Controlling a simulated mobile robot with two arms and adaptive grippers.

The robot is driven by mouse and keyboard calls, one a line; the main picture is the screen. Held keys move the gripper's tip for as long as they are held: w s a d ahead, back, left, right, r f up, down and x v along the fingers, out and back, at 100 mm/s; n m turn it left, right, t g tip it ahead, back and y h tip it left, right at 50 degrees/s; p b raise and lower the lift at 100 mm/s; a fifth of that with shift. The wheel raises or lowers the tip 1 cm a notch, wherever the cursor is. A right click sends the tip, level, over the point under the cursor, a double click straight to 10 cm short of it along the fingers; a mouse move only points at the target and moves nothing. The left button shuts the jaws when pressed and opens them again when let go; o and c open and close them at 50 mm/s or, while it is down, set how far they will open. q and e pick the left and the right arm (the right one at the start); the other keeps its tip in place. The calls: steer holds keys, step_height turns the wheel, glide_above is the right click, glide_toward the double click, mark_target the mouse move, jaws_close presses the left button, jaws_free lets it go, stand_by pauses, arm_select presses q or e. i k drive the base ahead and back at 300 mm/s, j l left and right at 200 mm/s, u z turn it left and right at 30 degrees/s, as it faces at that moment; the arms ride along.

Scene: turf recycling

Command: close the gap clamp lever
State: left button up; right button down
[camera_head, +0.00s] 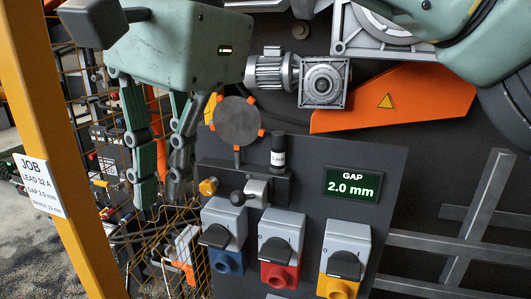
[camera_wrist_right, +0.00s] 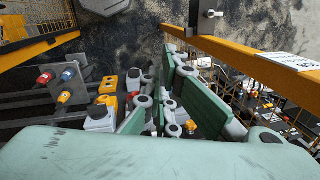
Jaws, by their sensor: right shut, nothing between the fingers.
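The gap clamp unit (camera_head: 272,184) is a dark block on the upper left of the grey control panel. A black upright handle (camera_head: 278,150) with a white label stands on it. A silver block (camera_head: 256,192) with a black knob sits on its front; I cannot tell for certain which part is the lever. The gap display (camera_head: 352,187) reads 2.0 mm. My right gripper (camera_head: 162,200) hangs fingers down, left of the clamp and apart from it, shut and empty. Its fingers also show in the right wrist view (camera_wrist_right: 172,75). My left gripper is not in view.
A grey disc with orange tabs (camera_head: 237,123) stands above the clamp. Blue, red and yellow switch boxes (camera_head: 281,247) sit below it. An orange post (camera_head: 62,150) with a job card stands at the left, before yellow mesh. A motor (camera_head: 300,78) is above.

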mark_target(238, 198)
steer(key=i+l, duration=0.2)
steer(key=i, duration=0.2)
steer(key=i+l, duration=0.25)
steer(key=i, duration=0.15)
